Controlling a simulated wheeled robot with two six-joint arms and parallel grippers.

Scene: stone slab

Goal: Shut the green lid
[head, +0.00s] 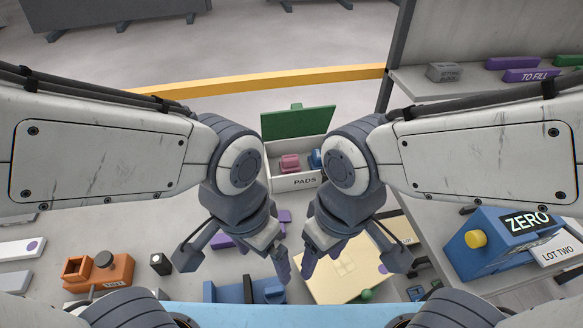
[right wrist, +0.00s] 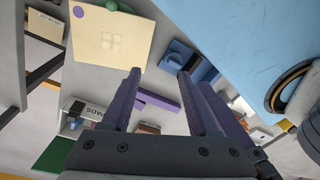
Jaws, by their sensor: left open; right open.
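The green lid (head: 297,122) stands open, tilted up at the back of a white box labelled PADS (head: 297,181). A pink block (head: 289,163) and a blue thing (head: 315,159), partly hidden by my right arm, lie in the box. In the right wrist view the lid (right wrist: 54,158) shows at the lower left, beside the box (right wrist: 92,110). My left gripper (head: 234,262) is open and empty over the bench, nearer me than the box. My right gripper (head: 354,262) is open and empty above a cream board; its fingers show in the right wrist view (right wrist: 160,82). Neither touches the lid.
The cream board (head: 335,281) lies under my right gripper. A purple piece (head: 226,241) and blue blocks (head: 236,291) lie near my left gripper. An orange holder (head: 105,269) stands at left, a blue ZERO box (head: 490,252) at right. A grey shelf (head: 430,82) rises at the back right.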

